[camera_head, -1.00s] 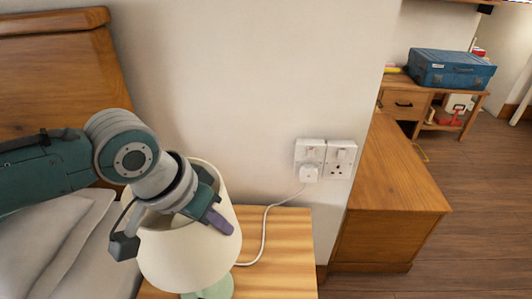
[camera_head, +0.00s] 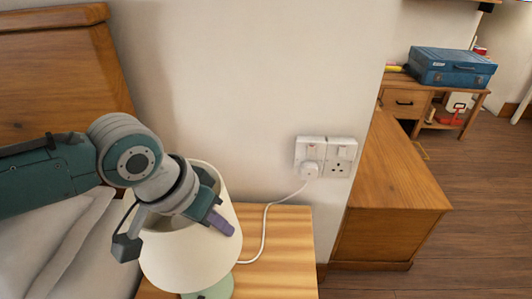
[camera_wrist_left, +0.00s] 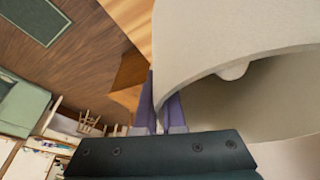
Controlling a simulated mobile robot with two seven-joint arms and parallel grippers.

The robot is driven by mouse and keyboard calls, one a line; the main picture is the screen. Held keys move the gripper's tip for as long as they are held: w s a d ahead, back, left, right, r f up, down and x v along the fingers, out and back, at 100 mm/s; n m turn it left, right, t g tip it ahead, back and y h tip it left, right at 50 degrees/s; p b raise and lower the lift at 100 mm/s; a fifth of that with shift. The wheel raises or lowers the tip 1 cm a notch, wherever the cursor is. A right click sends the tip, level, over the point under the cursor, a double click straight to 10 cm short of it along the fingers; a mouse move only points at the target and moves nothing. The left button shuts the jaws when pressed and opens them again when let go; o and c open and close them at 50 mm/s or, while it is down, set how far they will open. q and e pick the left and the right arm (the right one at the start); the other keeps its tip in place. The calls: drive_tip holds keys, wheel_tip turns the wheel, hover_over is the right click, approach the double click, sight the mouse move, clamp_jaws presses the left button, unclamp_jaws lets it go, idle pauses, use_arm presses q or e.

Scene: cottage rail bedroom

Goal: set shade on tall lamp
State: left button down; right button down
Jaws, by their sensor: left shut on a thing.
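The cream lampshade (camera_head: 190,258) is over the pale green lamp base (camera_head: 218,289) on the bedside table, with only part of the base showing below it. My left gripper (camera_head: 220,222) is at the shade's upper right rim, shut on the shade's wall. In the left wrist view the shade (camera_wrist_left: 240,50) fills the right side, and the purple fingers of my left gripper (camera_wrist_left: 163,105) are at its edge. A pale rounded form shows inside the shade. Whether the shade is seated on the lamp is hidden. My right gripper is not in view.
The wooden bedside table (camera_head: 285,250) has bare top right of the lamp. A white cord runs to the wall socket (camera_head: 325,157). A bed with pillows (camera_head: 60,235) and a headboard (camera_head: 60,75) is at left. A wooden cabinet (camera_head: 400,185) and a desk with a blue suitcase (camera_head: 450,68) stand at right.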

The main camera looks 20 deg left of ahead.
use_arm(q)
drive_tip(key=shift+f, duration=0.15)
drive_tip(key=c, duration=0.9)
unclamp_jaws()
drive_tip(key=shift+s+a+r, duration=0.1)
drive_tip(key=shift+s+r, duration=0.05)
drive_tip(key=shift+r, duration=0.3)
drive_tip(key=p+v, duration=0.3)
drive_tip(key=v, duration=0.6)
